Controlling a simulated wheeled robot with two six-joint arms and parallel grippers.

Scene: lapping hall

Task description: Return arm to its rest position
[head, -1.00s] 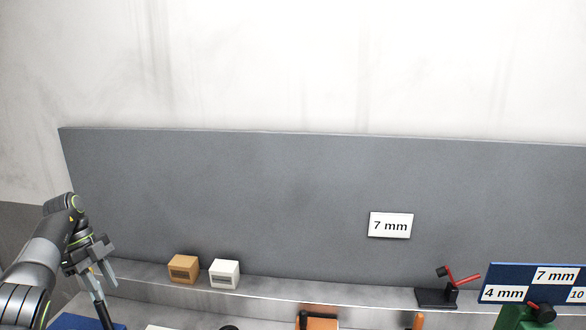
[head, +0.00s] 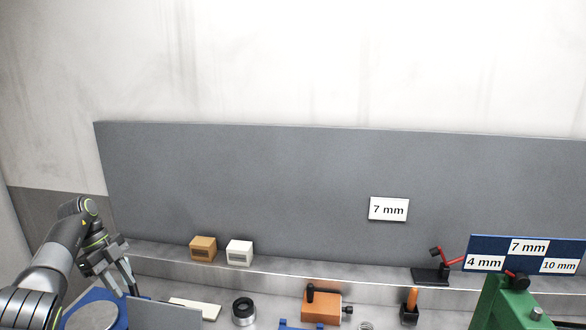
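My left arm comes in at the lower left. Its dark grey gripper (head: 125,280) points down over the left end of the bench, near a blue plate with a grey disc (head: 95,317). Its two fingers look spread apart, and I see nothing held between them. A grey panel just right of it partly overlaps the fingertip area, so the exact clearance is unclear. My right arm and gripper are not in view.
Behind are a tan box (head: 203,249) and a white box (head: 239,252) on a ledge. A blue label board (head: 520,254) stands right.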

